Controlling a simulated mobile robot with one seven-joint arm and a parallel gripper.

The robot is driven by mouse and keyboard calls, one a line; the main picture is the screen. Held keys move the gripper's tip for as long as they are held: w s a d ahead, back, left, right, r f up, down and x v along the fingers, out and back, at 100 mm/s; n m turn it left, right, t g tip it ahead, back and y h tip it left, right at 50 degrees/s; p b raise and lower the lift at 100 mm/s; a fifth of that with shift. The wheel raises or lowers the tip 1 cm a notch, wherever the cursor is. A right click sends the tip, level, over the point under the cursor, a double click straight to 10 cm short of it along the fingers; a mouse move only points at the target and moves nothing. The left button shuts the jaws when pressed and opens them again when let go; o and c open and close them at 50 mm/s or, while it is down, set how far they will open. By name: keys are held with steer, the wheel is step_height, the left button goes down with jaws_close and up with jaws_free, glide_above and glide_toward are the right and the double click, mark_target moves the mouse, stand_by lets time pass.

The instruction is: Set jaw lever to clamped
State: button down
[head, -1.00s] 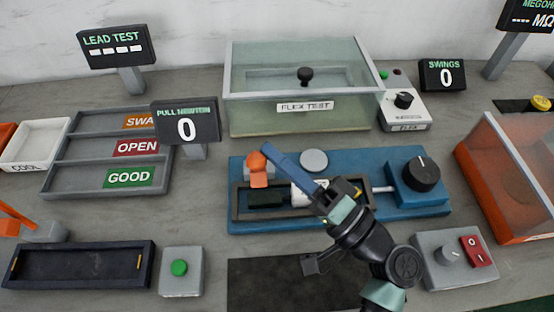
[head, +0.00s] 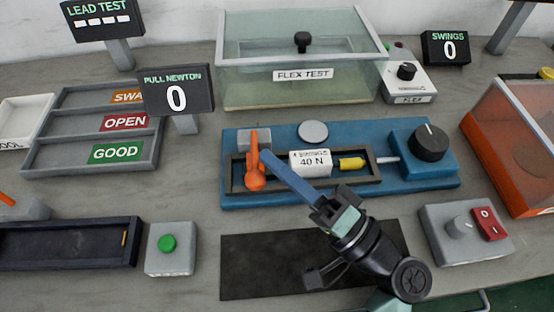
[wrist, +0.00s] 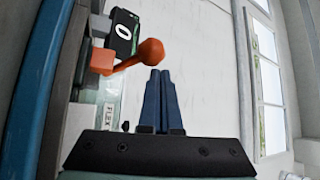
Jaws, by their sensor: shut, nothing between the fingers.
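The orange jaw lever (head: 255,173) stands at the left end of the blue pull fixture (head: 345,195), beside a grey block (head: 254,140). In the wrist view the lever's round knob (wrist: 151,51) is just beyond and left of my fingertips. My gripper (head: 266,155) has long blue fingers, shut together and empty. Its tips are right beside the lever in the head view; I cannot tell whether they touch. The tips also show in the wrist view (wrist: 160,74).
A white block marked 40 N (head: 310,163) and a yellow piece (head: 352,164) sit in the fixture, right of my fingers. A black knob (head: 430,142) is at its right end. The pull display (head: 177,95) stands left behind. A dark mat (head: 260,265) lies in front.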

stand_by(0.6)
steer(key=v, duration=1.3)
steer(key=shift+w, duration=0.1)
